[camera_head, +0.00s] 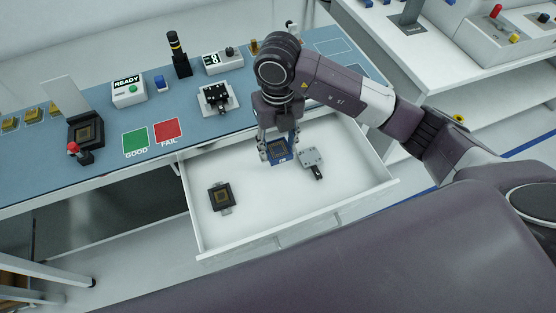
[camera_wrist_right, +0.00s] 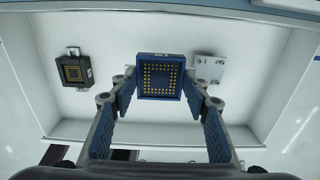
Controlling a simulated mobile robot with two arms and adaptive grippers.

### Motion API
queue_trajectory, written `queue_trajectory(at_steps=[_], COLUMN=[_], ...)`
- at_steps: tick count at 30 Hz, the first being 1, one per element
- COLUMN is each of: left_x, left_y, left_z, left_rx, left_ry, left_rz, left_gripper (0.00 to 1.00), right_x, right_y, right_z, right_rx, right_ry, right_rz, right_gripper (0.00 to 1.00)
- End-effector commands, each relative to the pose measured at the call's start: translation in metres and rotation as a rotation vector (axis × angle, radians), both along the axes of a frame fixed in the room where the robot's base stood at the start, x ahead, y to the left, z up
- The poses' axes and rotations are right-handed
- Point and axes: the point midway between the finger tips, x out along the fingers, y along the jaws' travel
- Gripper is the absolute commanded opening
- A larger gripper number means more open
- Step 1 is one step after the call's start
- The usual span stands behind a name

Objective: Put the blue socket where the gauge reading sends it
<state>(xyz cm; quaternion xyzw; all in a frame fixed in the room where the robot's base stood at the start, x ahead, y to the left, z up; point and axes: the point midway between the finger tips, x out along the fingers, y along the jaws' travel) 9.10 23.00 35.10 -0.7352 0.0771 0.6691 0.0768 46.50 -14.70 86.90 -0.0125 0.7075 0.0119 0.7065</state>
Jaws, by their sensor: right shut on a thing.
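The blue socket (camera_head: 280,153) with gold contacts is between the fingers of my right gripper (camera_head: 277,150), over the open white drawer (camera_head: 250,215). In the right wrist view the blue socket (camera_wrist_right: 161,88) sits between the two fingertips (camera_wrist_right: 161,85), its contact face toward the camera. The gripper is shut on it; I cannot tell whether it is clear of the drawer floor. The gauge (camera_head: 222,61) with a small display stands at the back of the bench; its display seems to show an 8, with any sign unclear. My left gripper is not in view.
A dark socket (camera_head: 221,197) and a grey part (camera_head: 311,158) lie in the drawer on either side. The blue bench top holds a green GOOD pad (camera_head: 136,142), a red FAIL pad (camera_head: 168,131), a READY box (camera_head: 129,93) and an open-lidded fixture (camera_head: 86,131).

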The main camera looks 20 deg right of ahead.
Motion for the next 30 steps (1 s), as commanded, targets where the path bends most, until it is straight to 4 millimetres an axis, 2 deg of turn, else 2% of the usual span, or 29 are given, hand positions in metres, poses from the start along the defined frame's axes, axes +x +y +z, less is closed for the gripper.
queue_trajectory(at_steps=[3, 10, 16, 29, 30], left_x=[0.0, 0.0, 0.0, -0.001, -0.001], left_y=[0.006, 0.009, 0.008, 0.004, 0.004], left_z=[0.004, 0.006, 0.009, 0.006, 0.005], left_rx=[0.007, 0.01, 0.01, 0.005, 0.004], left_ry=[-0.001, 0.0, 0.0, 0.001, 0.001], left_rz=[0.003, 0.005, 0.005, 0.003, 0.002], left_gripper=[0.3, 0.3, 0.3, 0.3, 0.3], right_x=[-0.001, 0.0, 0.0, 0.0, 0.0], right_y=[-0.001, 0.0, 0.0, 0.0, 0.0], right_z=[-0.022, -0.043, -0.073, -0.083, -0.083], right_rx=[-0.002, 0.0, -0.001, 0.0, 0.0], right_ry=[0.003, 0.002, 0.002, -0.002, -0.001], right_rz=[-0.001, -0.001, -0.001, 0.0, 0.0], right_gripper=[0.16, 0.16, 0.16, 0.16, 0.44])
